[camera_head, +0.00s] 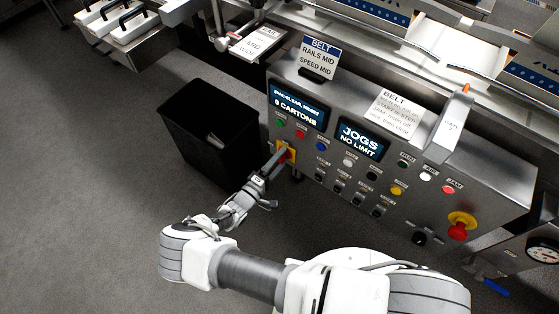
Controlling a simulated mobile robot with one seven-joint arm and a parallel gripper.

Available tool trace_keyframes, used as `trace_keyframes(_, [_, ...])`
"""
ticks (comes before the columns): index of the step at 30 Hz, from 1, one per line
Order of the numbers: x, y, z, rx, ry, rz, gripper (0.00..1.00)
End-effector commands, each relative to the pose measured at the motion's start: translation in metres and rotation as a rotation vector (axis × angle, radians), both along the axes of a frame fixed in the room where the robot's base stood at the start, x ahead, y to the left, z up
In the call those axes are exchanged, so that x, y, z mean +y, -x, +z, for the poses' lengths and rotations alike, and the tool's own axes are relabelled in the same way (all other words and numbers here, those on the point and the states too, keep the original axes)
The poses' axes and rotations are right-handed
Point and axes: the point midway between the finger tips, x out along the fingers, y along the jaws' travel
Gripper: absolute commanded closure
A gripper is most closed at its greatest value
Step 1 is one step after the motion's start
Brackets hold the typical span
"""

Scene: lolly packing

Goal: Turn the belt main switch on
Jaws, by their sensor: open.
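The belt main switch (285,152) is a red handle on a yellow plate at the left end of the steel control panel (440,185). My gripper (272,165) reaches up from my white arm, and its fingertips are at the switch. The fingers partly cover the yellow plate and the red handle. The gripper is open. I cannot tell whether the fingers touch the handle or straddle it, and the handle's exact angle is too small to read.
Two displays, one reading "0 CARTONS" (298,106) and one "JOGS NO LIMIT" (361,140), sit above several coloured buttons. A red emergency button (459,230) is at the right. A black bin (207,135) stands left of the panel. Grey floor (80,200) lies open at left.

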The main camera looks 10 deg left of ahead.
Motion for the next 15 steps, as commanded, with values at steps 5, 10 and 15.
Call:
trace_keyframes(5, [0.006,0.012,0.001,0.0,-0.001,0.002,0.0])
trace_keyframes(10, [0.02,0.044,0.002,0.001,-0.003,0.004,0.0])
trace_keyframes(15, [0.036,0.084,0.002,0.001,-0.002,0.005,0.0])
